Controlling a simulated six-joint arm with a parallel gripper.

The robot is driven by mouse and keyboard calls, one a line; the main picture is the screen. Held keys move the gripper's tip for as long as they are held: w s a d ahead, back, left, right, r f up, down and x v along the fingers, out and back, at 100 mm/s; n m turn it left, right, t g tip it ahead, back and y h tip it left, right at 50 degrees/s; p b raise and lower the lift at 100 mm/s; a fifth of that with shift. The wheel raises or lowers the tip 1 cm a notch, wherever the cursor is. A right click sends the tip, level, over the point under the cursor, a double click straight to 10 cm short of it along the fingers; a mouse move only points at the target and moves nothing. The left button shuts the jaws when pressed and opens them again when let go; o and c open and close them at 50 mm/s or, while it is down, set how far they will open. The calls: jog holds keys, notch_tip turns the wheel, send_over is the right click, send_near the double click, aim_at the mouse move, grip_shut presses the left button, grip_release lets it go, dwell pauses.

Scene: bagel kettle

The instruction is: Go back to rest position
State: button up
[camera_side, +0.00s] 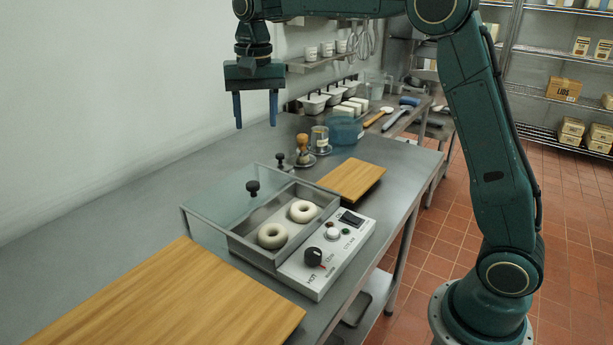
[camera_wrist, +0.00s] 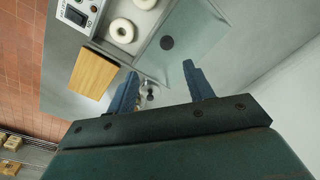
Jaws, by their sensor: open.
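My gripper (camera_side: 256,110) hangs above the back of the steel table (camera_side: 120,205), with its two blue fingers apart and nothing between them. It also shows in the wrist view (camera_wrist: 160,88), open and empty. The kettle (camera_side: 300,235) stands on the table below and to the right of my gripper. Two pale bagels lie in its basin, one nearer (camera_side: 272,236) and one farther (camera_side: 302,211). The kettle's glass lid (camera_side: 215,207) is off to the left side of the basin, with a black knob. The front panel has a dial and a switch.
A large wooden board (camera_side: 190,300) lies in front of the kettle, and a smaller one (camera_side: 352,180) behind it. A wall shelf (camera_side: 315,62) holds cups. The air around my gripper is clear.

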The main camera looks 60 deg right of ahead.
jog(key=s+r+n+t, duration=0.15)
jog(key=s+r, duration=0.25)
jog(key=s, duration=0.5)
jog(key=s+f+n+t, duration=0.1)
jog(key=s+f+n, duration=0.2)
jog(key=s, duration=0.8)
jog(key=s+f+n+t, duration=0.2)
jog(key=s+f+n, duration=0.1)
jog(key=s, duration=0.8)
jog(key=shift+s+a+f+n, duration=0.25)
jog(key=shift+f+n, duration=0.1)
jog(key=shift+f, duration=0.2)
